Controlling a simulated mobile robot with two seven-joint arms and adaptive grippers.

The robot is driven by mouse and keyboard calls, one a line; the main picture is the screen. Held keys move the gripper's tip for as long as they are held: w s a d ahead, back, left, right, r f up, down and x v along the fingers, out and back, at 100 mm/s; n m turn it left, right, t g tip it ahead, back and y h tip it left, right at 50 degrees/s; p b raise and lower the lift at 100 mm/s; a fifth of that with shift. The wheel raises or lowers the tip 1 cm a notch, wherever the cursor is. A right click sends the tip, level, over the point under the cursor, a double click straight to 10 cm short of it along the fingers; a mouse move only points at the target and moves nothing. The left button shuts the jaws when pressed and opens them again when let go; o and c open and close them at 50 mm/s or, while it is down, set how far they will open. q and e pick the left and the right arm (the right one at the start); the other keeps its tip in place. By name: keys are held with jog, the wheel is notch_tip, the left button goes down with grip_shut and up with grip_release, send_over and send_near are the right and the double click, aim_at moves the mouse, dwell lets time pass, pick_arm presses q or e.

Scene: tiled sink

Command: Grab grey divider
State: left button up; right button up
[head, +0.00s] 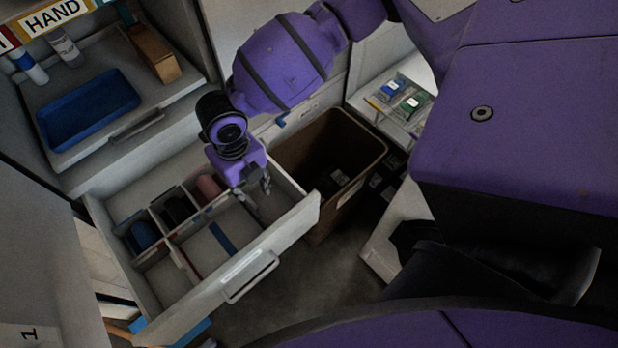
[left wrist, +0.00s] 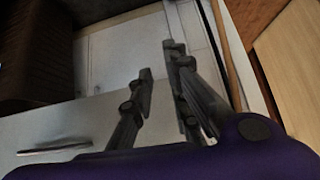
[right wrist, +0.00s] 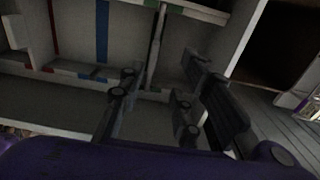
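A thin grey divider (right wrist: 156,45) stands in the open drawer (head: 292,222), seen in the right wrist view. It runs from a cross divider with coloured marks (right wrist: 85,76). My right gripper (head: 266,186) reaches down over the drawer's right part in the head view. In the right wrist view its fingers (right wrist: 160,88) are open, and the grey divider shows in the gap between them. I cannot tell whether either finger touches it. My left gripper (left wrist: 160,75) is open and empty in the left wrist view and is out of the head view.
A blue tray (head: 88,112) is on the shelf at left.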

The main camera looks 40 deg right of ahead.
aim_at(251, 202)
jog(key=f, duration=0.5)
jog(key=a+f, duration=0.1)
jog(key=f, duration=0.2)
jog(key=shift+s, duration=0.35)
jog(key=shift+w, duration=0.1)
grip_shut()
